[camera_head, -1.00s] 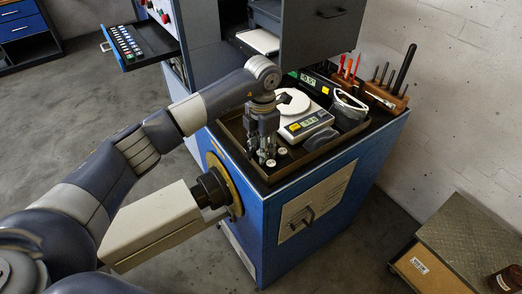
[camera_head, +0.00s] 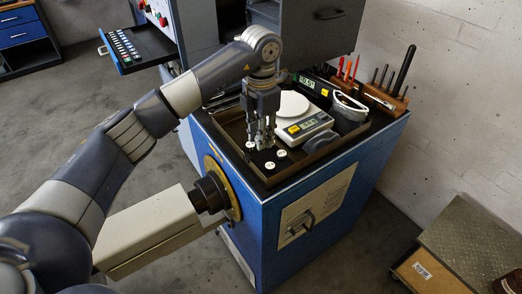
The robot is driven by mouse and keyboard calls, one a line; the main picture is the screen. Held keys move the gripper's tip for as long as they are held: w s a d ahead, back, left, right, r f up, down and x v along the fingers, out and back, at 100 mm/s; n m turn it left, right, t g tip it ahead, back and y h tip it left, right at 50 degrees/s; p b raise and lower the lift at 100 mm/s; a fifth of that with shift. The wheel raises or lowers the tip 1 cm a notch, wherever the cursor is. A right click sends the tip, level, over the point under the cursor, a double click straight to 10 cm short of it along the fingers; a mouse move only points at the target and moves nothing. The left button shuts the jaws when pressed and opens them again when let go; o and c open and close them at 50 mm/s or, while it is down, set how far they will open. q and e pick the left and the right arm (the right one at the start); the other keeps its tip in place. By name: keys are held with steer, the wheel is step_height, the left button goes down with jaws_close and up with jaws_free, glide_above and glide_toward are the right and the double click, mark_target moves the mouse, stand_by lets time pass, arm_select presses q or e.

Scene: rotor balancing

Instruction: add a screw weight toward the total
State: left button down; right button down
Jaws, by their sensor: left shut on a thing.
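My left gripper (camera_head: 264,146) points straight down over the front left of the shallow tray (camera_head: 222,125). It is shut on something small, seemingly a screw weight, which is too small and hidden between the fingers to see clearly. White-topped screw weights stand beside the fingertips: one to the right (camera_head: 281,153), one in front (camera_head: 269,165) and one to the left (camera_head: 250,144). The scale (camera_head: 306,126) with its round white pan (camera_head: 292,104) is behind and to the right of the gripper; its lit display is unreadable. My right gripper is out of view.
A grey pouch-like item (camera_head: 349,108) sits right of the scale. A second device with a green display (camera_head: 308,82) is behind it. A wooden tool rack (camera_head: 385,98) lines the back right edge. A grey cabinet (camera_head: 318,35) overhangs the back.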

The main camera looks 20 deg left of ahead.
arm_select(q)
step_height(320, 180, up, 4)
steer(key=shift+r, duration=0.1)
step_height(320, 180, up, 5)
steer(key=p, duration=0.2)
steer(key=shift+p, duration=0.3)
steer(key=shift+f, duration=0.2)
